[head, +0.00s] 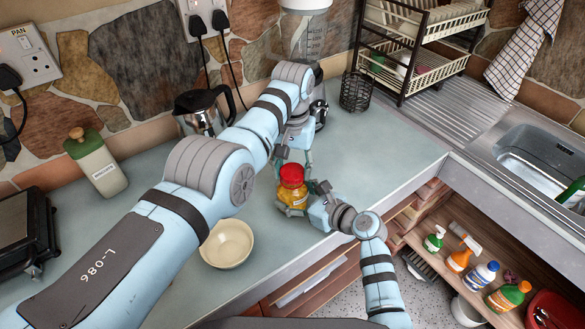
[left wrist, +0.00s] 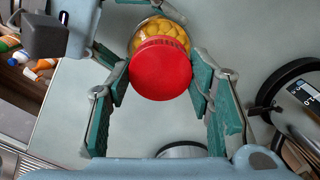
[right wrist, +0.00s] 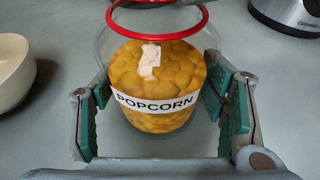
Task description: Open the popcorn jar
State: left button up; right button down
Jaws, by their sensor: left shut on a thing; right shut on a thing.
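The popcorn jar (head: 292,192) stands upright on the counter, clear with yellow kernels and a white POPCORN label (right wrist: 157,101) in the right wrist view. My left gripper (head: 292,169) reaches down from above and is shut on the red lid (left wrist: 160,70), its pads on opposite sides of it. My right gripper (right wrist: 158,95) is shut around the jar body from the side. In the right wrist view a red ring (right wrist: 160,36) circles the jar mouth, which looks open, with a sliver of red above it. The lid's underside is hidden.
A cream bowl (head: 227,243) stands left of the jar, near the front edge. A kettle (head: 203,113), a green-lidded canister (head: 97,165) and a black wire holder (head: 356,91) stand farther back. Counter right of the jar is clear up to the sink (head: 540,165).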

aim_at(293, 171)
pick_arm(q)
jog(key=shift+r, duration=0.65)
notch_tip(293, 171, up, 4)
jog(key=shift+r, duration=0.1)
pick_arm(e)
jog(key=shift+c, duration=1.3)
grip_release()
